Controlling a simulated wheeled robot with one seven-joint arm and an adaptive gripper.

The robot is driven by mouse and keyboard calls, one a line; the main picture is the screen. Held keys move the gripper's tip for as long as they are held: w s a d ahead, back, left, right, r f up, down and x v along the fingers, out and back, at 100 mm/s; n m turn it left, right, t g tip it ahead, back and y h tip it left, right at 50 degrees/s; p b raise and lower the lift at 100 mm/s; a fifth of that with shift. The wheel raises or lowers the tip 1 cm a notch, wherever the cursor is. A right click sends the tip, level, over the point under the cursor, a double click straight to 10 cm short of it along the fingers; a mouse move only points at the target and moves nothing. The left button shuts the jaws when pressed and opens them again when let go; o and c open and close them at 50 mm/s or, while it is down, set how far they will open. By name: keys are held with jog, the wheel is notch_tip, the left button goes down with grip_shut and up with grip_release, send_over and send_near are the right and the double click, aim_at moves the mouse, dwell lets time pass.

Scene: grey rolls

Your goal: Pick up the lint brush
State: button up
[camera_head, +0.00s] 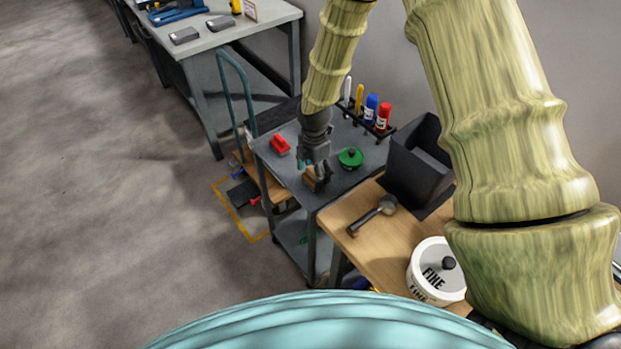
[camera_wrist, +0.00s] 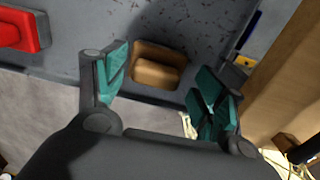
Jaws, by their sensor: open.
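A small brown wooden block-like object, which looks like the lint brush (camera_head: 318,181), sits near the front edge of the grey cart top. My gripper (camera_head: 312,166) hangs over the cart right at it and hides part of it. In the wrist view the brush (camera_wrist: 157,70) shows ahead of and between the teal fingertips of my gripper (camera_wrist: 163,84). The fingers are spread apart with nothing between them. Whether the fingertips are level with the brush or still above it I cannot tell.
A red object (camera_head: 280,145) and a round green-lidded item (camera_head: 350,158) lie on the cart (camera_head: 287,172). Red and blue markers stand at its back. To the right, a wooden bench (camera_head: 383,238) carries a dark bin (camera_head: 416,165), a dark-handled tool (camera_head: 372,214) and a white tub (camera_head: 430,278).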

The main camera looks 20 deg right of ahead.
jog(key=shift+w+f, duration=0.2)
jog(key=shift+f, duration=0.2)
jog(key=shift+s+a+r, duration=0.1)
jog(key=shift+s+r, duration=0.05)
jog(key=shift+s, duration=0.05)
jog(key=shift+w, duration=0.1)
jog(key=c, duration=1.2)
jog(key=shift+o, duration=0.2)
jog(key=shift+r+b, duration=0.65)
jog(key=shift+r, duration=0.75)
jog(key=shift+s+a+r, duration=0.15)
jog(key=shift+s+r, duration=0.05)
jog(key=shift+r, duration=0.05)
jog(key=s+a+r+b, duration=0.1)
jog(key=s+a+b, duration=0.3)
jog(key=s+a, duration=0.6)
jog(key=shift+s+a+r, duration=0.25)
jog(key=shift+s+r, duration=0.05)
jog(key=shift+s, duration=0.4)
